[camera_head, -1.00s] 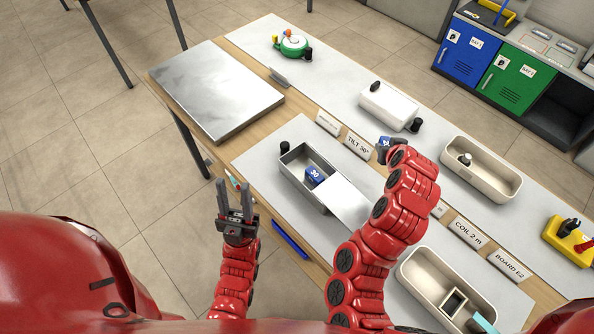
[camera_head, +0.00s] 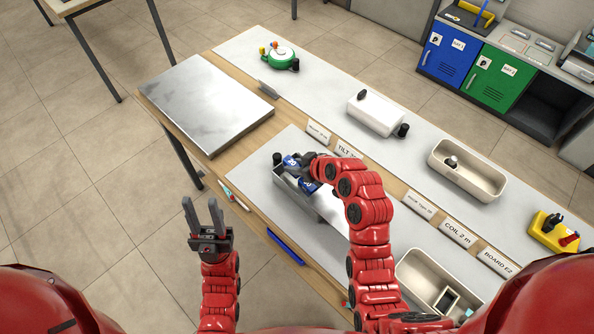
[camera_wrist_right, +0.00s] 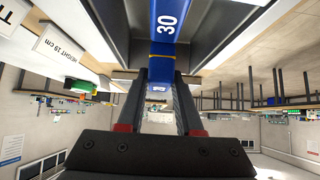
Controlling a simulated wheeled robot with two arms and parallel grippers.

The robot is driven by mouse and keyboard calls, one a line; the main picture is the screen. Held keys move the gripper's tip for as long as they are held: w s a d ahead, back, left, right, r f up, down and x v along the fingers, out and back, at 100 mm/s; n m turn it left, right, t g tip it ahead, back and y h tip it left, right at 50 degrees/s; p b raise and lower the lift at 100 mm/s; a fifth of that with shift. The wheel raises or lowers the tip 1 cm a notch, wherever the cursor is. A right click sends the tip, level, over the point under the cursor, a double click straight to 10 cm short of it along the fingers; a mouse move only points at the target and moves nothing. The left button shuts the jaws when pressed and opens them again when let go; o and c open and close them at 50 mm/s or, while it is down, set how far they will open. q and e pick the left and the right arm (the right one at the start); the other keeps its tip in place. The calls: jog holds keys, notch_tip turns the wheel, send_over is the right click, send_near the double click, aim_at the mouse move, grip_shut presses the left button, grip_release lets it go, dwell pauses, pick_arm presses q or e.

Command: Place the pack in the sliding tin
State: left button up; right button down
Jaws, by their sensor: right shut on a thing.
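The grey metal sliding tin (camera_head: 290,197) stands on the near mat, its lid (camera_head: 329,208) slid toward the right end and partly hidden by my right arm. A blue pack (camera_head: 309,185) lies inside the open part; its face marked 30 also shows in the right wrist view (camera_wrist_right: 166,24). My right gripper (camera_head: 304,160) is shut on another blue pack (camera_head: 291,162), at the tin's far side and over its opening. That pack shows between the fingers in the right wrist view (camera_wrist_right: 162,63). Whether it touches the tin is unclear. My left gripper (camera_head: 204,216) is open and empty, left of the table.
A steel plate (camera_head: 205,105) lies on the table's left part. A white box (camera_head: 377,115) and a cream tray (camera_head: 466,171) stand on the far mat. Another cream tray (camera_head: 409,267) is at near right. Label signs (camera_head: 318,131) line the middle strip. A blue marker (camera_head: 285,246) lies along the front edge.

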notch_tip(320, 180, down, 3)
jog(key=shift+f+p, duration=0.1)
jog(key=shift+p, duration=0.5)
jog(key=shift+f, duration=0.25)
jog(key=shift+f+b, duration=0.2)
jog(key=shift+b, duration=0.1)
jog(key=c, duration=0.6)
grip_release()
jog(key=shift+o, duration=0.2)
jog(key=shift+r, duration=0.1)
